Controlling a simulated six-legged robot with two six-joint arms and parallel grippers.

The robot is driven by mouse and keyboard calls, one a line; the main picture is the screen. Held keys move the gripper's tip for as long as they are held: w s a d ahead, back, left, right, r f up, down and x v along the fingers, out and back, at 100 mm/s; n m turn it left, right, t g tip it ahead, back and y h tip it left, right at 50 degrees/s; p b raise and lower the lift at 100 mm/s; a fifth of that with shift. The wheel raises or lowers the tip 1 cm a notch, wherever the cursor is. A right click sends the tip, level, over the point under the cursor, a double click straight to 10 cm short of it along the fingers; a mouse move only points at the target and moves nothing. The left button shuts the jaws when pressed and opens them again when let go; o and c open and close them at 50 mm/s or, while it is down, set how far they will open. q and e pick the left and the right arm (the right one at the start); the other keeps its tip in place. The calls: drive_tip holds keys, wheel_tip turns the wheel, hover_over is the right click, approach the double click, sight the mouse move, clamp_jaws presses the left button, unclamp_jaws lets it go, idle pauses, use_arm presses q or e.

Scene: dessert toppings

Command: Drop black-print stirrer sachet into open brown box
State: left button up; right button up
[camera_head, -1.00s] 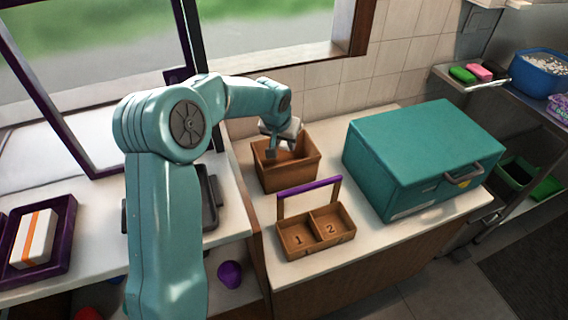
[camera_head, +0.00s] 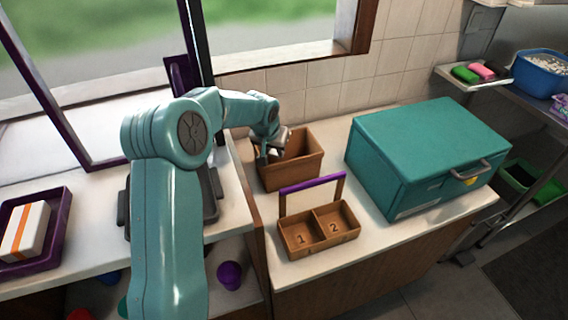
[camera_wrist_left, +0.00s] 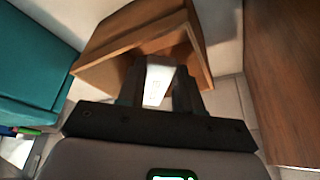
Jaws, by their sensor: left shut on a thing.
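The open brown box (camera_head: 303,172) stands on the white counter near the tiled wall. My left gripper (camera_head: 268,156) is at the left side of the box's opening in the head view. In the left wrist view my left gripper (camera_wrist_left: 157,98) is shut on a white sachet (camera_wrist_left: 158,82) with a faint dark mark. The box (camera_wrist_left: 120,45) lies beyond the sachet there, with its opening facing the fingers. The sachet cannot be made out in the head view. My right gripper is not in view.
A two-compartment brown caddy (camera_head: 319,230) marked 1 and 2, with a purple handle, stands in front of the box. A teal chest (camera_head: 430,150) stands to the right. A purple tray (camera_head: 62,205) with a white-and-orange pack (camera_head: 27,230) is at far left.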

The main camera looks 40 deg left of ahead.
use_arm(q)
drive_tip(key=o, duration=1.2)
drive_tip(key=shift+w+d, duration=0.15)
drive_tip(key=shift+w, duration=0.1)
drive_tip(key=shift+c, duration=0.2)
drive_tip(key=shift+w+f, duration=0.2)
drive_tip(key=shift+s+r, duration=0.15)
drive_tip(key=shift+s, duration=0.15)
drive_tip(key=shift+s+r, duration=0.15)
drive_tip(key=shift+r, duration=0.45)
drive_tip(key=b+v, duration=0.1)
drive_tip(key=v, duration=1.3)
drive_tip(key=shift+r, duration=0.4)
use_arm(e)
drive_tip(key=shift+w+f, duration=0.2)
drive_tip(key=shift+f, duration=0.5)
